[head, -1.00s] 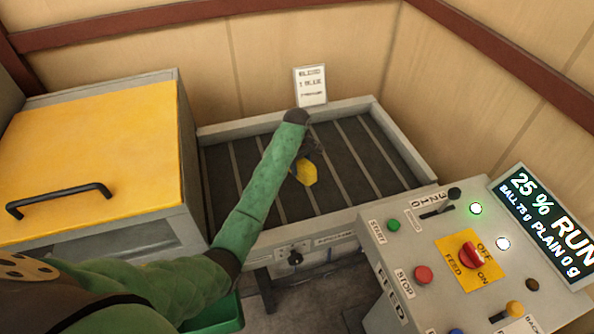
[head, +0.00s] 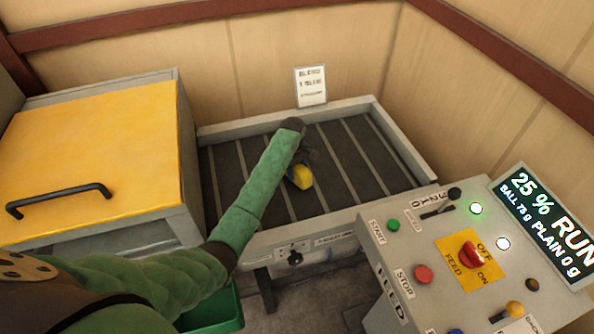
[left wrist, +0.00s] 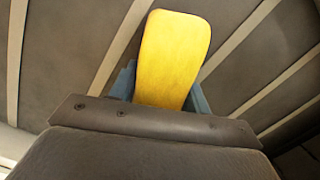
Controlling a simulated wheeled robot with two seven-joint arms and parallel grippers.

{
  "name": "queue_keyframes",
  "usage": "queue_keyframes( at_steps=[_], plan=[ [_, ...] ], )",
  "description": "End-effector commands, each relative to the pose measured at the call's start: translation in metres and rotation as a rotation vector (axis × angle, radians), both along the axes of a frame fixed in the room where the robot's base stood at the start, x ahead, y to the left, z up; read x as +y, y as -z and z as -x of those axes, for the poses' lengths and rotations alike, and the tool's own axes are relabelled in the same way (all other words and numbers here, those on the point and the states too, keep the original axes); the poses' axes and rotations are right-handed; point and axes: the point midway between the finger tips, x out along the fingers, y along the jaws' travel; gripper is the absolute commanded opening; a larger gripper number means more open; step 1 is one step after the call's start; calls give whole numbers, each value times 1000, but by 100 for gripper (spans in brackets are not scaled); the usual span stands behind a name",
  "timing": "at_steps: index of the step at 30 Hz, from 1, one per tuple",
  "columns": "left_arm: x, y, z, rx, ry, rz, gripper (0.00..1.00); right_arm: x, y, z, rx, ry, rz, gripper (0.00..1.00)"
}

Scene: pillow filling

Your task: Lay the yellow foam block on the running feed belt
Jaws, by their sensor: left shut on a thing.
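The yellow foam block (head: 301,177) is held in my left gripper (head: 292,177) over the feed belt. In the left wrist view the block (left wrist: 172,58) sticks out beyond the dark gripper body, between bluish fingers (left wrist: 160,88) that are mostly hidden. I cannot tell whether the block touches the belt. The feed belt (head: 350,160) is dark with pale cross slats inside a grey frame; its slats also show in the left wrist view (left wrist: 60,60). My right gripper is not in view.
The control panel (head: 440,250) at right carries a red feed knob (head: 472,253) and a display (head: 545,225) reading 25 % RUN. A grey cabinet with a yellow lid (head: 95,150) stands left. A green bin (head: 215,315) is below. A notice (head: 311,86) stands behind the belt.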

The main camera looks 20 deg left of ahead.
Motion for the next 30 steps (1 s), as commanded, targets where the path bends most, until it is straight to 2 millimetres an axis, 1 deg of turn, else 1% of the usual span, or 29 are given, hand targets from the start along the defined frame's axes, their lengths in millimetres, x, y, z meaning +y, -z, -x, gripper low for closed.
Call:
queue_keyframes(
  at_steps=[16, 17, 18, 20, 30],
  plan=[
    [0, 11, 0, 0, 0, 0, 24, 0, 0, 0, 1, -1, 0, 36],
    [0, 11, 0, 1, 0, -1, 50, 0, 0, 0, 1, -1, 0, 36],
    [0, 11, 0, 1, 0, -1, 57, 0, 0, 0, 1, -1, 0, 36],
    [0, 11, 0, 0, 0, 0, 69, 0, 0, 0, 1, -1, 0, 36],
    [0, 9, 0, 0, 0, 0, 70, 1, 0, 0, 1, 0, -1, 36]
  ],
)
